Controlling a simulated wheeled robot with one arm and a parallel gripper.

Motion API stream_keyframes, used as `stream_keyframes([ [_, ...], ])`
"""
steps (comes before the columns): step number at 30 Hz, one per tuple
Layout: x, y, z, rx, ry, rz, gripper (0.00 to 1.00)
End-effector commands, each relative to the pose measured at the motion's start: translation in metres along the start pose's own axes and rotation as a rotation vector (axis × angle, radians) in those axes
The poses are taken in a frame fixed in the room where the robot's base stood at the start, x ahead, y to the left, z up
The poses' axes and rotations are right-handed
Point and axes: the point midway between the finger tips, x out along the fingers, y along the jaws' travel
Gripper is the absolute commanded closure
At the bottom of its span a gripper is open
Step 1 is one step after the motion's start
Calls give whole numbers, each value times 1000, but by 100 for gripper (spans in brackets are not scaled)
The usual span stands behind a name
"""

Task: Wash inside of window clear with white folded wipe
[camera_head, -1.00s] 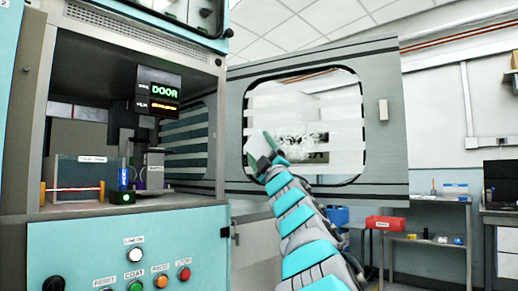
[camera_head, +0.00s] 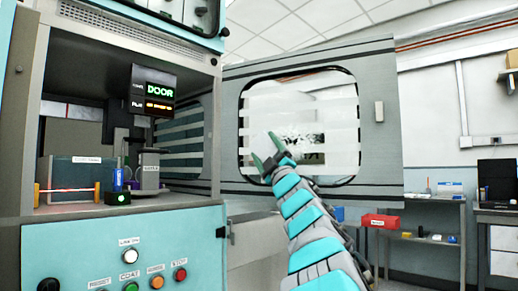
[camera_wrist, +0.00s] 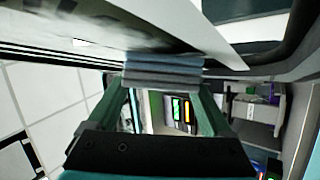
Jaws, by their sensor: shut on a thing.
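The window (camera_head: 345,110) is set in the open grey door. Hazy white bands cross its pane, with a clearer, streaky patch around its middle. My gripper (camera_head: 262,145) is in front of the pane's left part, its two green fingers pointing up and left. In the wrist view, the fingers are closed on a folded wipe (camera_wrist: 163,72), which looks blue-grey in shade and shows stacked layers. The wipe lies against or very close to the pane; exact contact is unclear. In the head view, the wipe cannot be made out between the fingers.
The machine's open chamber, with a display reading DOOR (camera_head: 160,90), stands left of the door. A button panel (camera_head: 130,262) is below it. A handle (camera_head: 379,111) is on the door's right side. A red bin (camera_head: 380,221) and shelves stand behind at right.

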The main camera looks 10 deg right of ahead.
Motion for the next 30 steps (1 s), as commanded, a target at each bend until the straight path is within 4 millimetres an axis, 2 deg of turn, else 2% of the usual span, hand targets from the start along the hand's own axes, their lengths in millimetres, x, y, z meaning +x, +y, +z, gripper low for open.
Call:
stream_keyframes([
  [30, -32, 37, 18, 0, 2, 0, 69],
])
